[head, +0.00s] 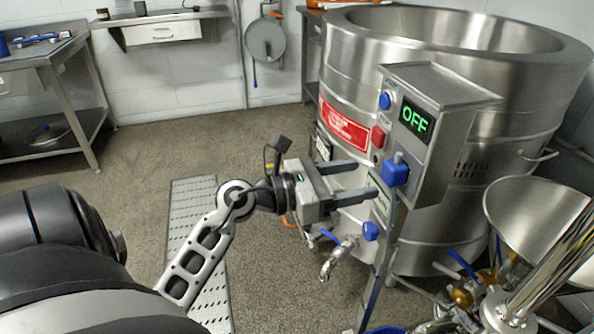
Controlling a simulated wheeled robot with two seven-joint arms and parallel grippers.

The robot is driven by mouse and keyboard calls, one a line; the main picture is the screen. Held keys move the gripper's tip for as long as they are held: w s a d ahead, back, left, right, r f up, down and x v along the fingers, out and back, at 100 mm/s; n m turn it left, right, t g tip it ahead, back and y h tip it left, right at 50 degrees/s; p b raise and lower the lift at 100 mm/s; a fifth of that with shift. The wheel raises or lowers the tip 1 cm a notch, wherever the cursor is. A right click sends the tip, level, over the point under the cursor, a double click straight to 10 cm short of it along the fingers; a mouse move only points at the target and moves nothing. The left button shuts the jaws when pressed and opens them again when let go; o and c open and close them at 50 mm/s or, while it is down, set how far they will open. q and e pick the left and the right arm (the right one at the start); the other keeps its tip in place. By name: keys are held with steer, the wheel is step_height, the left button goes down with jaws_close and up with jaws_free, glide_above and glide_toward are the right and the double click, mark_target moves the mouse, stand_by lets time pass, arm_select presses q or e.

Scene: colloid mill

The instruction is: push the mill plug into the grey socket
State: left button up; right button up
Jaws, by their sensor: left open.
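My left gripper (366,180) is open, its two fingers pointing right toward the front of a steel control box (428,150). Nothing shows between the fingers. A blue plug-like block (397,170) sits on the box's front face, just right of the fingertips and apart from them as far as I can see. A smaller blue part (371,231) sits lower down, below the fingers. I cannot tell which blue part, if either, is the mill plug. I cannot make out a grey socket; the gripper may hide it. My right gripper is not in view.
The large steel kettle (450,60) stands behind the box, which has a green OFF display (414,119) and red button (378,137). A steel funnel (535,215) is at lower right. A tap (338,258) is below the gripper. Open floor (190,145) lies left.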

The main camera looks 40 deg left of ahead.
arm_select(q)
steer(key=b+v, duration=0.1)
steer(key=v, duration=0.9)
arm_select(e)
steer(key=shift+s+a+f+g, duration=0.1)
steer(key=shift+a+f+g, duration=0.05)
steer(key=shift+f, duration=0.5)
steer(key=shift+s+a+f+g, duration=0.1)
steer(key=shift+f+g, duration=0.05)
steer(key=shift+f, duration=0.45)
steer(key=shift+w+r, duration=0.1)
